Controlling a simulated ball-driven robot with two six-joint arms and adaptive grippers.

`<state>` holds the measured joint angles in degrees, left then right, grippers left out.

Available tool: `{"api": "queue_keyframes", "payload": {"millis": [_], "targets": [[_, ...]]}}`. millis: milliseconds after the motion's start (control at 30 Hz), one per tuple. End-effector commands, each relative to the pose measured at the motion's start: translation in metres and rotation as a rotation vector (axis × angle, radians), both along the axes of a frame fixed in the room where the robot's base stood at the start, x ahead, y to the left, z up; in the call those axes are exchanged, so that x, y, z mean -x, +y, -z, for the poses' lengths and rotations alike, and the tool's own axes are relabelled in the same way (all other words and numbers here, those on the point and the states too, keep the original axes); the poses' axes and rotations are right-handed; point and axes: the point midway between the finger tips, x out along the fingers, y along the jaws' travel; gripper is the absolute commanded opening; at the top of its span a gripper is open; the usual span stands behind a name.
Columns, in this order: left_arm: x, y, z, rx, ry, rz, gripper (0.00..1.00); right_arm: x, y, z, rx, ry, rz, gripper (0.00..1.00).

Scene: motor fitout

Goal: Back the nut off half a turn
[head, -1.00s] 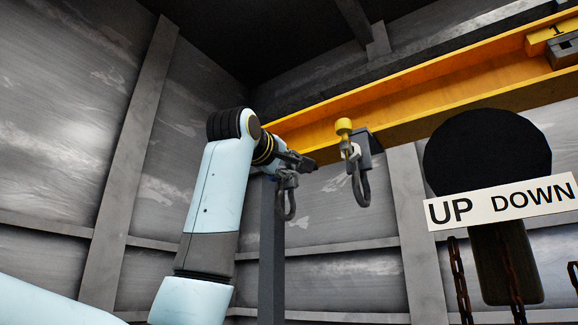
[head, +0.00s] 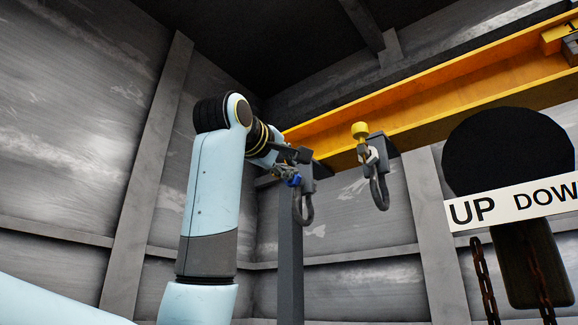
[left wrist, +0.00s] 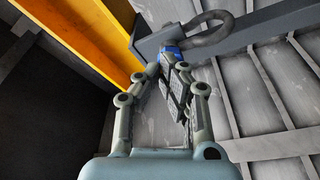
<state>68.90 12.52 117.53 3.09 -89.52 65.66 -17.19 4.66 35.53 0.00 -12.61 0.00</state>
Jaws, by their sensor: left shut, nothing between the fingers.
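My left gripper (head: 292,156) is close beside the bracket, just above the blue nut in the picture. In the left wrist view, the blue nut (left wrist: 172,52) lies just beyond the fingertips of my left gripper (left wrist: 176,88), and the shackle loop (left wrist: 212,38) curves above it. The fingers are shut and hold nothing. Whether they touch the nut I cannot tell. My right gripper is out of view.
A second shackle (head: 380,192) with a pale nut and a yellow knob (head: 360,130) hangs to the right on the yellow beam (head: 440,105). An UP/DOWN sign (head: 505,207) and rusty chains (head: 483,280) are at the right. Grey panelled walls stand behind.

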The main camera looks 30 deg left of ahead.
Motion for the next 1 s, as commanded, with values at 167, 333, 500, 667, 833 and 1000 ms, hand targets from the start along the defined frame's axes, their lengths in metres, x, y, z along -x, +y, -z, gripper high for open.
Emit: {"api": "queue_keyframes", "payload": {"millis": [167,333,500,667,833,1000], "targets": [[0.0,0.0,-0.001,-0.052,0.001,-0.005,0.0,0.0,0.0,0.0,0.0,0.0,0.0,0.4],[-0.003,-0.018,-0.013,-0.342,-0.028,0.04,0.0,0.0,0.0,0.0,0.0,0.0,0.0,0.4],[-0.009,-0.021,-0.017,-0.826,-0.097,0.073,0.0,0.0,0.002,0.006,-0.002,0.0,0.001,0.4],[-0.009,0.001,-0.009,-1.255,-0.17,0.052,0.0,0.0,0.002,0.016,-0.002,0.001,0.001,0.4],[-0.001,0.041,0.006,-1.525,-0.197,0.019,0.0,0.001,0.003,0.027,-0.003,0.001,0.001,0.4],[0.003,0.07,0.017,-1.559,-0.143,0.008,0.0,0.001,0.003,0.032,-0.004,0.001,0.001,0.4]]}}
